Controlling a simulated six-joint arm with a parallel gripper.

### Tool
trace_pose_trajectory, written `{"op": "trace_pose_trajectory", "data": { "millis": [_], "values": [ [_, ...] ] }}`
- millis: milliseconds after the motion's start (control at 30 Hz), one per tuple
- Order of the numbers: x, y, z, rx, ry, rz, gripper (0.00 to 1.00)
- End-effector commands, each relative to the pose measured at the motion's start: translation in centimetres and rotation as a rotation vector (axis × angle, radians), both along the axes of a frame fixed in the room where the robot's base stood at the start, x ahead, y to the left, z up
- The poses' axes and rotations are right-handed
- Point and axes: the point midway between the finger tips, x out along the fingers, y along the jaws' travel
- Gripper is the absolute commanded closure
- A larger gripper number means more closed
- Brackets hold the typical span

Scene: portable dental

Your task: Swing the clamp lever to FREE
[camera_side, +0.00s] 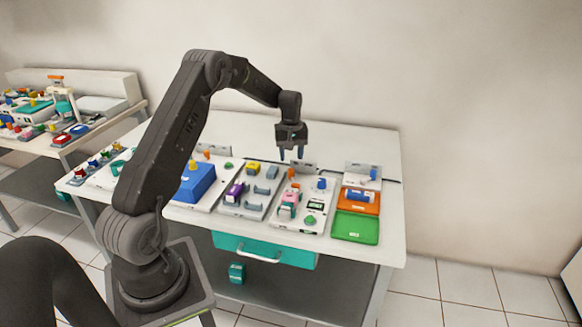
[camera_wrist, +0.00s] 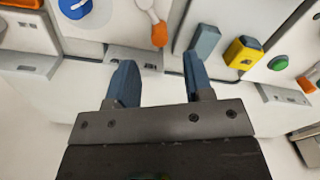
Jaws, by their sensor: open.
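A pale lever with an orange tip (camera_wrist: 158,32) lies on a white panel in the wrist view, just beyond the space between my fingertips. Its orange tip (camera_side: 292,173) also shows in the side view, left of a blue knob (camera_side: 321,183). It looks like the clamp lever, but I cannot read a FREE mark. My gripper (camera_side: 291,154) is open and empty, with its blue fingers pointing down above the back edge of the panels. In the wrist view the gripper (camera_wrist: 158,62) has its fingers well apart, and neither appears to touch the lever.
A grey block (camera_wrist: 205,40) and a yellow block (camera_wrist: 243,52) are right of the lever in the wrist view. Upright plates (camera_side: 304,167) stand behind the panels. A green tray (camera_side: 356,229) lies at the front right. The table behind the panels is mostly clear.

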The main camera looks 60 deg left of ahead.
Motion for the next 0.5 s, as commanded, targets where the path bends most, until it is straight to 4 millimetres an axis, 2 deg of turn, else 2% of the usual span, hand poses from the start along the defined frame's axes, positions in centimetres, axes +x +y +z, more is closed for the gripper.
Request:
{"op": "trace_pose_trajectory", "data": {
  "millis": [33,200,333,500],
  "values": [
    [0.1,0.1,1.3,0.003,-0.004,0.000,0.53],
    [0.0,0.0,4.6,0.002,-0.003,0.000,0.53],
    [0.0,0.0,6.2,0.001,-0.001,0.000,0.53],
    [0.0,0.0,7.1,0.000,0.000,0.000,0.53]
  ]
}}
